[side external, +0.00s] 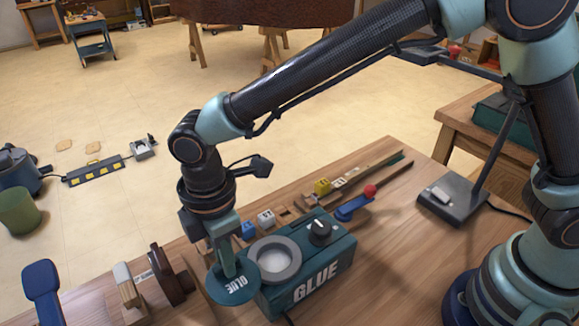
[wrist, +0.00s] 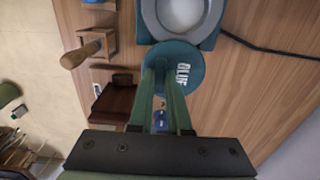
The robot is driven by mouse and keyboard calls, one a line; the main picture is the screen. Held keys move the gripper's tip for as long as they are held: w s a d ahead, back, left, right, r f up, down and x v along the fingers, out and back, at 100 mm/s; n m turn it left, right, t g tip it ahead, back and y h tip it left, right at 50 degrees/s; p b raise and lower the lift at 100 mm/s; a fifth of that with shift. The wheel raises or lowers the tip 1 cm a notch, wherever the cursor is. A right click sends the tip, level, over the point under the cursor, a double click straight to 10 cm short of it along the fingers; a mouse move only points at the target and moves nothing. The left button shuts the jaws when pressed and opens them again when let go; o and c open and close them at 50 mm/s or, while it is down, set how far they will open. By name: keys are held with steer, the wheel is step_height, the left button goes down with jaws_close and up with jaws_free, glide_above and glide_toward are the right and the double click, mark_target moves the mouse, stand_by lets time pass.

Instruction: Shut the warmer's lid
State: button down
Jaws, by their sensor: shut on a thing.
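The glue warmer (side external: 318,270) is a teal box marked GLUE with a black knob on top. Its round pot (side external: 275,260) is uncovered, with a grey rim and pale contents. The lid (side external: 238,290) is a teal disc marked GLUE, off to the left side of the pot. My gripper (side external: 230,268) points down and is shut on the lid, at the lid's upper side. In the wrist view, the fingers of my gripper (wrist: 160,72) meet at the lid (wrist: 188,75), just below the pot (wrist: 180,18). What exactly the fingertips pinch is hidden.
Wooden tools (side external: 168,275) and a blue-handled tool (side external: 42,285) stand left of the warmer. A blue tool with a red ball (side external: 355,205) lies behind right. The bench right of the warmer is clear up to a lamp base (side external: 455,200).

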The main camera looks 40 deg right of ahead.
steer(key=d, duration=0.8)
steer(key=shift+d+r, duration=0.1)
steer(key=shift+d, duration=0.05)
steer(key=c, duration=0.9)
jaws_free()
steer(key=shift+o, duration=0.2)
step_height(320, 180, up, 12)
steer(key=shift+d, duration=0.1)
